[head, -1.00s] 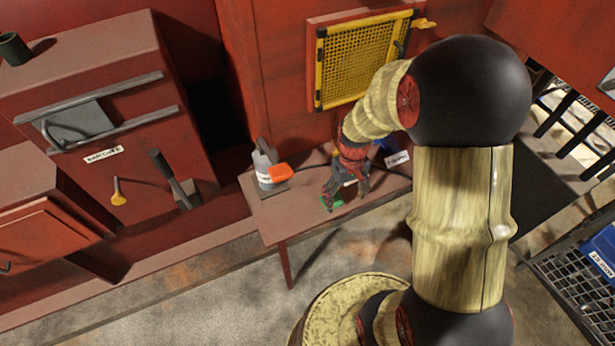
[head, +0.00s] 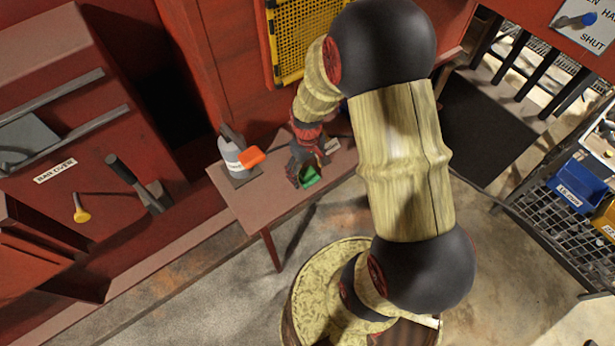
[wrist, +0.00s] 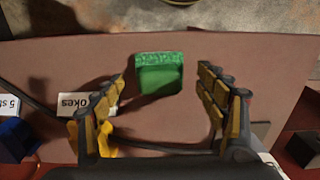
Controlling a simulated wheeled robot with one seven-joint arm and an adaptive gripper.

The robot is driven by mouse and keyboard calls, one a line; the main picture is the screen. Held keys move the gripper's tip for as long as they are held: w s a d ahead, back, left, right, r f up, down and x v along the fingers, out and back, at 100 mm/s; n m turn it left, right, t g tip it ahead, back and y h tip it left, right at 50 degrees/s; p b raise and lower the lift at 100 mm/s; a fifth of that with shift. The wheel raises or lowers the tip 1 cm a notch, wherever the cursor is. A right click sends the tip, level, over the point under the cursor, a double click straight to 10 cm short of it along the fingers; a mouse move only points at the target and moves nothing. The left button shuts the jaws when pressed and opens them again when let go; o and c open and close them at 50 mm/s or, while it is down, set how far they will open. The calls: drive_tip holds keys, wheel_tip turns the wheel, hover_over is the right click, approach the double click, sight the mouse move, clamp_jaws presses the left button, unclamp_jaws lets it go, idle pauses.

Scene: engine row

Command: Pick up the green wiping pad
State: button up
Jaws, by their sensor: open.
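The green wiping pad (wrist: 160,75) lies on the reddish-brown bench top in the wrist view, near its edge. It also shows in the head view (head: 311,177), partly hidden by my gripper. My gripper (wrist: 164,80) is open, with its two fingers spread to the left and right of the pad. Bare bench shows between the pad and each finger, and no contact is visible. In the head view my gripper (head: 300,178) is low over the bench beside the pad. How high the fingertips are above the bench is hard to tell.
A grey bottle with an orange part (head: 236,157) stands left of my gripper on the bench (head: 243,203). In the wrist view, a dark cable, a yellow item (wrist: 106,139), a white label (wrist: 88,103) and a blue object (wrist: 15,140) lie toward the left.

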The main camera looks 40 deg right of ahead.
drive_tip(key=shift+f, duration=0.75)
drive_tip(key=shift+c, duration=0.6)
drive_tip(key=c, duration=1.1)
drive_tip(key=shift+r, duration=0.1)
